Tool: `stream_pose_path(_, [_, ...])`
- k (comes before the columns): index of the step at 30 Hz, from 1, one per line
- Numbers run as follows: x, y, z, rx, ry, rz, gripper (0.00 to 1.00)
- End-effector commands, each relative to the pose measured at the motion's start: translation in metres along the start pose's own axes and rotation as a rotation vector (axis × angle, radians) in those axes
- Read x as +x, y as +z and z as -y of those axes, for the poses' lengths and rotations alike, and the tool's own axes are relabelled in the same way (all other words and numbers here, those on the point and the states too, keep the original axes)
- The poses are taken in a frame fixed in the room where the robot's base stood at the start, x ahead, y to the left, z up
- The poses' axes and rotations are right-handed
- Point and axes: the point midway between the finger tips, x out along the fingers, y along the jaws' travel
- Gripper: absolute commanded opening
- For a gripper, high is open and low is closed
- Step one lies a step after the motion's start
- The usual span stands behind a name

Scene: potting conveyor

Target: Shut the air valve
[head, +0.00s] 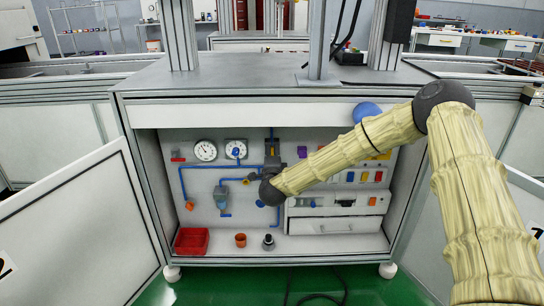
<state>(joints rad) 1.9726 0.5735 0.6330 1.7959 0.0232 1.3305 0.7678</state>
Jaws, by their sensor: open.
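My arm reaches from the right into the open cabinet, in the head view. My gripper (250,179) is at its dark wrist, in front of the blue piping, small and largely hidden; its jaws are open, with nothing seen held. A small red-handled fitting (178,156) sits at the upper left of the back panel, above the blue pipe (205,168) and apart from my gripper. A dark block (272,152) sits on the piping just above my wrist. I cannot tell for sure which fitting is the air valve. My wrist and forearm hide part of the panel.
Two round gauges (205,150) are on the panel. A red bin (191,241), an orange pot (240,240) and a dark knob-like part (268,242) stand on the cabinet floor. A white drawer unit (336,225) is at right. Open doors (85,225) flank the cabinet.

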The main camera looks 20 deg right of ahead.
Motion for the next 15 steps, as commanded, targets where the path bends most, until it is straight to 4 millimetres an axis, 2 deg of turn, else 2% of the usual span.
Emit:
stream_pose_path(7, [0.0003,0.0003,0.0000,0.000,0.001,0.001,0.77])
stream_pose_path(15, [0.0001,0.0003,-0.0002,0.000,0.001,0.001,0.30])
